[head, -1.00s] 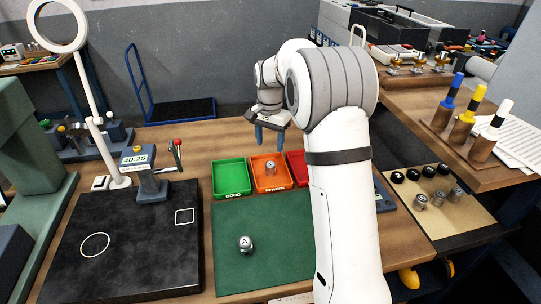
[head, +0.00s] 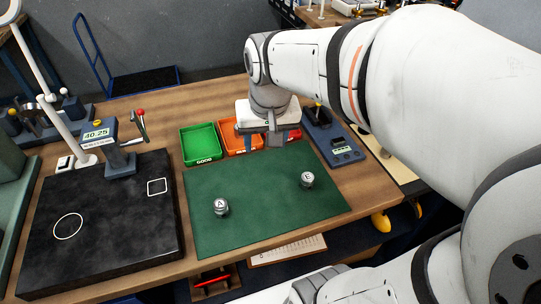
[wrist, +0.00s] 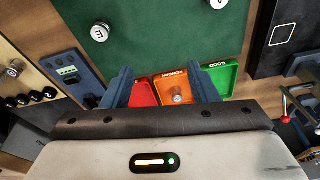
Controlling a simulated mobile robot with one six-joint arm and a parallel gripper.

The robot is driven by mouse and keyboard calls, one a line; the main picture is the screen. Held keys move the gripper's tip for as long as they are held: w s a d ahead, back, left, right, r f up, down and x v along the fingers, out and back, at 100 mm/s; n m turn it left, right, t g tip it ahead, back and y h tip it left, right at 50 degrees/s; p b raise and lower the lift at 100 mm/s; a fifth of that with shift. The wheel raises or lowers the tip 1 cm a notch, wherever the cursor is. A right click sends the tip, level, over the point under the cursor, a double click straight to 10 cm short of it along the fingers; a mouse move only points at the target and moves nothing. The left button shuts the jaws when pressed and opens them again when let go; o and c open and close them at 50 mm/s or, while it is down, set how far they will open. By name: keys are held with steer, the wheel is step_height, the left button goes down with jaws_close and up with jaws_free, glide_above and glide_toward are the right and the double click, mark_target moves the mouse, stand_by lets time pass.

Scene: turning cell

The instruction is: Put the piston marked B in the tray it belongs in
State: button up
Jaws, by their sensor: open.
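No legible B shows on any piston. In the wrist view a metal piston (wrist: 178,95) stands in the orange REWORK tray (wrist: 188,80); its mark is unreadable. The green GOOD tray (wrist: 222,82) and the red tray (wrist: 146,95) lie on either side of it. On the green mat (head: 262,222) stand a piston marked A (head: 221,207) and another piston (head: 307,180), whose letter is unclear. My gripper (wrist: 163,85) is open, with nothing between its fingers, above the trays. In the head view it hides part of the orange and red trays.
A blue-grey device (head: 335,138) stands right of the trays. A black plate (head: 100,230) and a gauge reading 40.25 (head: 97,132) are at left.

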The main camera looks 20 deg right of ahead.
steer(key=s+f+n, duration=0.1)
steer(key=s+f, duration=0.1)
steer(key=s, duration=0.5)
steer(key=shift+s+f+n+t, duration=0.15)
steer(key=shift+f+n+t, duration=0.2)
steer(key=shift+n+t, duration=0.05)
steer(key=shift+d, duration=0.1)
stand_by(0.6)
